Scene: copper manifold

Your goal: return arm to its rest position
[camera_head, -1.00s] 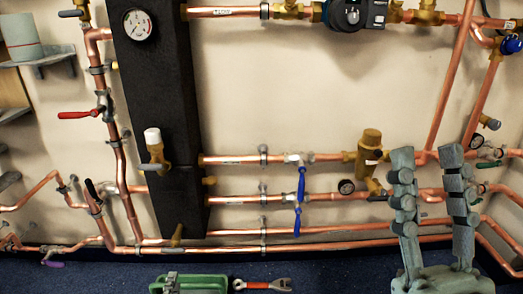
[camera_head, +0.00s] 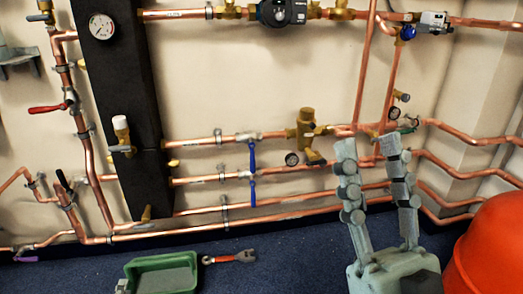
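One gripper (camera_head: 368,148) shows in the head view, at the lower right, with its grey-green palm low in the picture and its two fingers pointing up. It is my right one by its place. The fingers stand apart, with nothing between them. They overlap the copper pipes (camera_head: 290,207) in the picture; I cannot tell how far in front of them they are.
A manifold with a black column (camera_head: 112,80), a gauge (camera_head: 102,27) and a blue-handled valve (camera_head: 252,170) lines the wall. A green tray (camera_head: 165,262) and a red-handled wrench (camera_head: 230,257) lie on the blue floor. A red rounded object (camera_head: 495,250) is at the lower right.

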